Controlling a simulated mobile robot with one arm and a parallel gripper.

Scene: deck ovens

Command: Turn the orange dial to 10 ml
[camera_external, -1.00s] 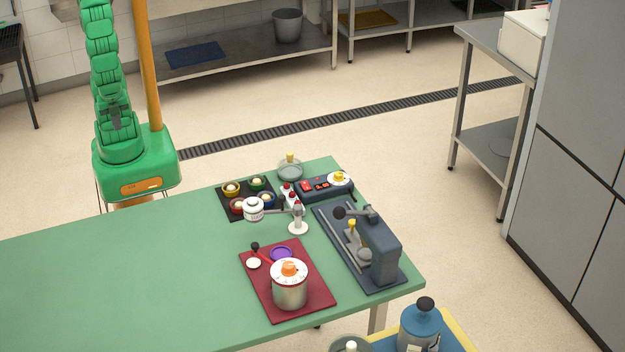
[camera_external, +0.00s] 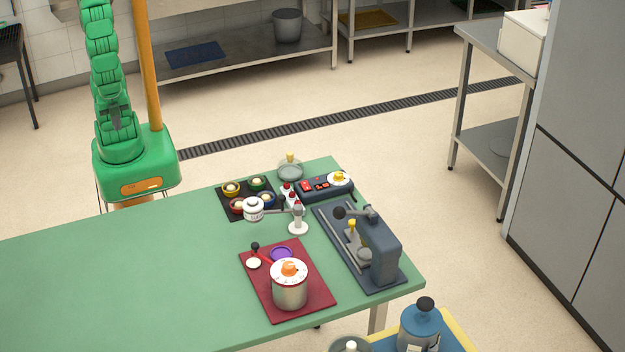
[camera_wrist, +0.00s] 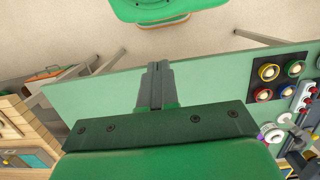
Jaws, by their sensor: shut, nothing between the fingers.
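The orange dial (camera_external: 289,268) is a small orange knob on a white marked disc, on top of a metal pot (camera_external: 290,291). The pot stands on a red mat (camera_external: 318,300) near the table's front right. The dial's marks are too small to read in the outside view, so its setting cannot be told. In the wrist view my gripper (camera_wrist: 157,68) is shut and empty, above the green table. I cannot make out the dial there.
Behind are small bowls on a black mat (camera_external: 224,205) and a dark device (camera_external: 313,194) with a yellow knob. A grey press (camera_external: 385,250) stands right. The table's left (camera_external: 110,270) is clear.

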